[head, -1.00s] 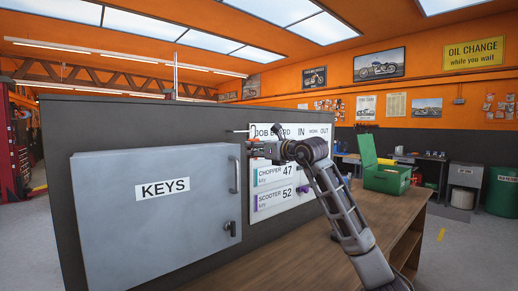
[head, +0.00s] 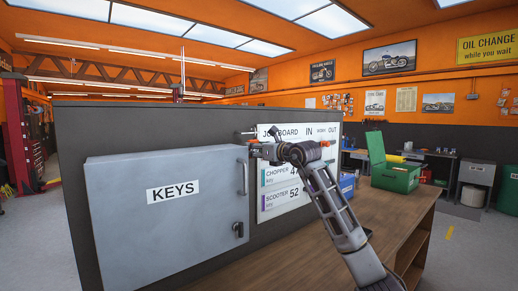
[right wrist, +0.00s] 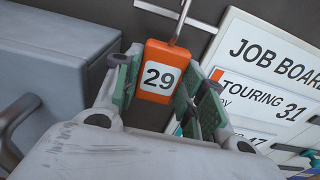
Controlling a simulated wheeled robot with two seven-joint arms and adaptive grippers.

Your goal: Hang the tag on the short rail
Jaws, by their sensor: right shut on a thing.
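The orange tag (right wrist: 158,52), with a white label reading 29, sits between the green-padded fingers of my right gripper (right wrist: 160,86) in the right wrist view. My gripper is shut on it. A thin stem (right wrist: 184,18) rises from the tag's top and crosses a pale short rail (right wrist: 150,9); I cannot tell whether it is hooked over it or in front. In the head view my right gripper (head: 254,151) is just left of the job board, below the short rail (head: 243,133). My left gripper is out of view.
The grey KEYS cabinet (head: 130,225) stands out from the dark panel left of the gripper. The white job board (head: 290,205) is close on the right. A wooden bench (head: 375,220) carries a green open box (head: 395,176) and a blue item (head: 347,186).

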